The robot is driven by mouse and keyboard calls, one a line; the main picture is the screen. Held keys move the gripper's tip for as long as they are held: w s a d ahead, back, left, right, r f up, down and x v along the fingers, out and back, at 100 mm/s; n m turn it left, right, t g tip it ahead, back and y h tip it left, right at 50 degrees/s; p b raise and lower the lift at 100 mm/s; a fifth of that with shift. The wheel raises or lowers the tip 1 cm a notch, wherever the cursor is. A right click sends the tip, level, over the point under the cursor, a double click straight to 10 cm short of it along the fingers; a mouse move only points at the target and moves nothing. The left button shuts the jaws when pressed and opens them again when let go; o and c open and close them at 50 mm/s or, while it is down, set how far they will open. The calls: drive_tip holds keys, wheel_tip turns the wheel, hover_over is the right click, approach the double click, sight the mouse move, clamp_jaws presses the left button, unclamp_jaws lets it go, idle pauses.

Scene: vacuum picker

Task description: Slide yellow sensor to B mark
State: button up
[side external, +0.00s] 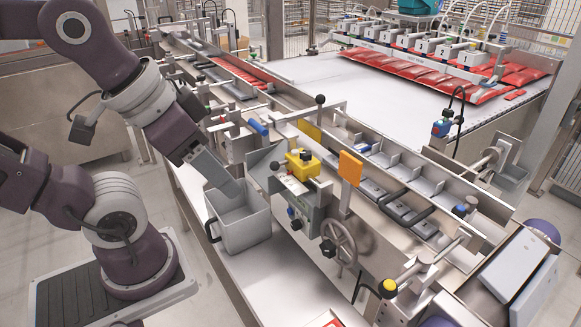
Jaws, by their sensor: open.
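A yellow block with a dark knob on top, which looks like the yellow sensor (302,164), sits on the near side rail of the machine, at the middle of the side external view. Small markings show on the plate under it, but I cannot read a B mark. My gripper (229,185) is to the left of the yellow sensor, above the grey bin, pointing down and right. It is open and apart from the sensor. Its fingertips are small and hard to make out, and nothing shows in it.
A grey open bin (242,228) stands below my gripper. An orange square plate on a post (350,168) and a handwheel (339,243) stand right of the sensor. A conveyor channel (385,175) runs behind. Red packs (440,78) lie on the white table.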

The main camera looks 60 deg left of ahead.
drive_tip(key=shift+c, duration=0.2)
drive_tip(key=shift+w+a+r, duration=0.1)
drive_tip(key=shift+w, duration=0.2)
drive_tip(key=n+g+y, duration=0.2)
drive_tip(key=g, duration=0.4)
hover_over(275, 162)
drive_tip(key=d, duration=0.2)
wheel_tip(275, 162, down, 10)
drive_tip(key=f, duration=0.2)
drive_tip(key=a+f, duration=0.1)
drive_tip(key=f, duration=0.3)
drive_tip(key=shift+a+f, duration=0.3)
drive_tip(key=shift+a, duration=0.1)
drive_tip(key=shift+f, duration=0.4)
